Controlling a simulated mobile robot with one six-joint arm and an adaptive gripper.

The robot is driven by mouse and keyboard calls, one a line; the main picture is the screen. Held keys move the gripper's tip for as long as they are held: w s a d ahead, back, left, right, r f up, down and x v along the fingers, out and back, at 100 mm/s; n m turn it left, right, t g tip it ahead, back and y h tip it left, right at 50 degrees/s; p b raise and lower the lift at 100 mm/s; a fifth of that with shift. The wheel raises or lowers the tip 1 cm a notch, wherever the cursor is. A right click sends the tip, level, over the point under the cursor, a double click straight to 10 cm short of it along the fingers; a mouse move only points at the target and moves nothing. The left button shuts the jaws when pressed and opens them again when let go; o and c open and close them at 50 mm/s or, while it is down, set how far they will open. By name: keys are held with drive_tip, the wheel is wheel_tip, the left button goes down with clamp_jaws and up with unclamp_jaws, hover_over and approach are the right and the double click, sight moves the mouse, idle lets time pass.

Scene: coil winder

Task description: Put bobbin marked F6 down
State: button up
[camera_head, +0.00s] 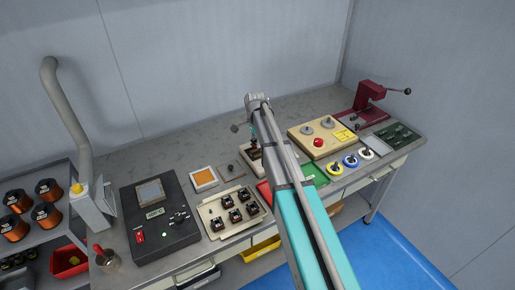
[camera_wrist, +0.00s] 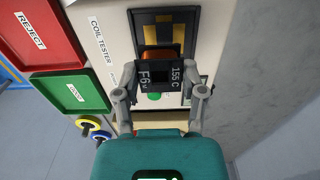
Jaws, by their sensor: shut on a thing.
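The bobbin marked F6 (camera_wrist: 158,75) is dark with white lettering, "F6" and "155 C", and a copper-coloured winding shows behind its flange. My gripper (camera_wrist: 158,90) is shut on it, one finger at each side. The bobbin is in front of a dark recess with yellow parts on the pale coil tester (camera_wrist: 118,38). I cannot tell whether it touches the recess. In the head view my arm covers most of the coil tester (camera_head: 247,162), and the bobbin cannot be made out.
A red REJECT tray (camera_wrist: 73,35) and a green tray (camera_wrist: 107,77) lie left of the tester in the wrist view. In the head view, a pale tray (camera_head: 213,226) with several bobbins, a black instrument (camera_head: 178,238) and a beige control box (camera_head: 305,146) crowd the bench.

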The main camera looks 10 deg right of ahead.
sight(256, 153)
drive_tip(key=shift+w+d+f+b, duration=0.15)
drive_tip(key=shift+w+f+b, duration=0.35)
drive_tip(key=shift+f+b, duration=0.3)
drive_tip(key=shift+s+f+b, duration=0.1)
drive_tip(key=shift+f+b, duration=1.15)
drive_tip(key=shift+f, duration=0.15)
drive_tip(key=o, duration=1.2)
drive_tip(key=shift+c, duration=0.2)
drive_tip(key=shift+r, duration=0.2)
wheel_tip(256, 153, up, 12)
drive_tip(key=p, duration=1.2)
drive_tip(key=shift+s, duration=0.1)
